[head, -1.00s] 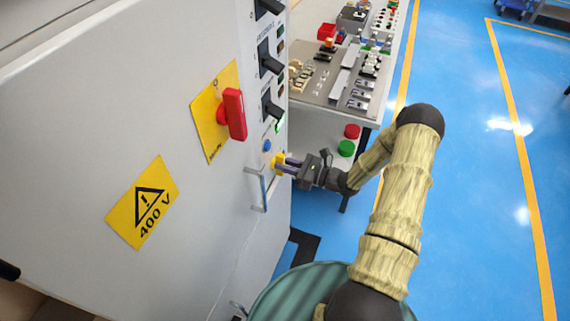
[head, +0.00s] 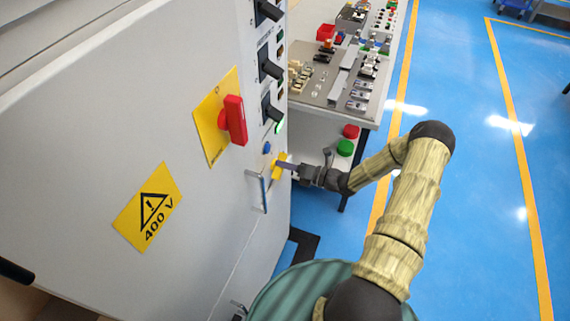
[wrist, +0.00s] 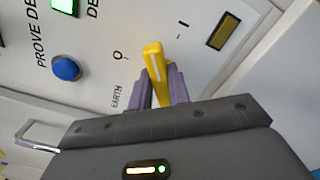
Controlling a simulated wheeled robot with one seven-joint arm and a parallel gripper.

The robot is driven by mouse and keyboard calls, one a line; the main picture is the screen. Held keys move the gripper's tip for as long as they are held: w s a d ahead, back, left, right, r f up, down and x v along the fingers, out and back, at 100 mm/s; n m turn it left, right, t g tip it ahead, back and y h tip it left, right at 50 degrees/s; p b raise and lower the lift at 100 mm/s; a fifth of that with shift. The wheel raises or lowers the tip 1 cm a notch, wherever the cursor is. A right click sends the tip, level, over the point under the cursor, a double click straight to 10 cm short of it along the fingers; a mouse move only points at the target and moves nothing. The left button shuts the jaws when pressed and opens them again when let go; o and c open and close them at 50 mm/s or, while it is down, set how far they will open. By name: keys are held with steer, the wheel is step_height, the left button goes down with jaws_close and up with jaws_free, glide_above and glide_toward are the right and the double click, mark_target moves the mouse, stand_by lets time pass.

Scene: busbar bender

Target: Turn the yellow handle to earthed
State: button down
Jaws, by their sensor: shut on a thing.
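The yellow handle (wrist: 155,65) is on the grey cabinet front, beside the printed word EARTH, in the wrist view. It stands tilted slightly from upright in that picture, with a white line along it. My gripper (wrist: 160,86) is shut on it, with one purple finger on each side. In the head view the yellow handle (head: 279,165) shows low on the cabinet's right edge, with my gripper (head: 286,166) reaching it from the right. Its lower end is hidden between the fingers.
A metal pull bar (head: 256,191) sticks out just left of the handle. A blue button (wrist: 66,68) and a lit green lamp (wrist: 65,5) are near. A red rotary switch (head: 235,120) is above. A bench (head: 330,90) with parts stands behind; blue floor lies right.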

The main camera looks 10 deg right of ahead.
steer(key=shift+d+f+m+p, duration=0.1)
steer(key=shift+f+m+p, duration=0.05)
steer(key=shift+m, duration=1.7)
steer(key=shift+d+f+m+p, duration=0.1)
steer(key=shift+f+m+p, duration=0.05)
steer(key=shift+m, duration=1.7)
steer(key=c, duration=1.3)
jaws_free()
steer(key=b+v, duration=0.4)
steer(key=v, duration=1.3)
steer(key=shift+d, duration=0.1)
